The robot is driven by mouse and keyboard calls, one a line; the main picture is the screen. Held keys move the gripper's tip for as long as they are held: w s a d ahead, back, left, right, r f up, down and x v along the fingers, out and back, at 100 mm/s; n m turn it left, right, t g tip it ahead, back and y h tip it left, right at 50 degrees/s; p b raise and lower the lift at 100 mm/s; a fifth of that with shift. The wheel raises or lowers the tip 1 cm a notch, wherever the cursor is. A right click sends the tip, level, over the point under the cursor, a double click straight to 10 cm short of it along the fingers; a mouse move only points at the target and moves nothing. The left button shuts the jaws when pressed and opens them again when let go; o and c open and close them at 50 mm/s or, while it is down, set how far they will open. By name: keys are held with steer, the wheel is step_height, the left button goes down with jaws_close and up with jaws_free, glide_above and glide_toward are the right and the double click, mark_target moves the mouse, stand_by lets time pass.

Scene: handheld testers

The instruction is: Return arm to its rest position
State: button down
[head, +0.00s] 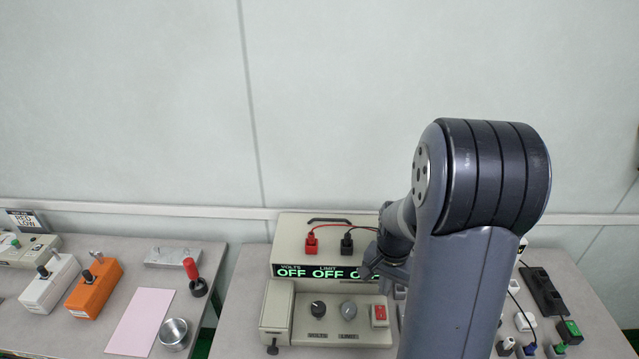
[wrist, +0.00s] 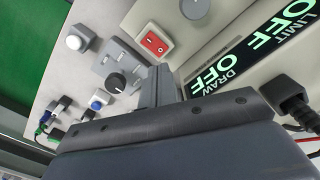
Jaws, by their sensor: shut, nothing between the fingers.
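My gripper (head: 374,268) is in front of the beige bench supply (head: 292,228), close to the right part of its display; my own arm hides the rest of that side. In the wrist view my gripper (wrist: 162,86) is shut with nothing in it. It hangs over the bench between the red rocker switch (wrist: 155,42) and a grey plate with a black knob (wrist: 116,82). I cannot tell whether it touches anything. The display (wrist: 250,50) reads OFF in green.
Red (head: 312,242) and black (head: 347,245) plugs with leads stand on the supply. To the left are an orange tester (head: 95,288), a pink sheet (head: 142,320) and a red-handled tool (head: 192,272). A black power strip (head: 543,292) lies at right. A gap separates the two benches.

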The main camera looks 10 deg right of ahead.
mark_target(380, 308)
step_height(380, 308, down, 7)
steer(key=b, duration=0.5)
steer(key=shift+r, duration=0.3)
steer(key=shift+r+p, duration=0.15)
steer(key=shift+p, duration=0.2)
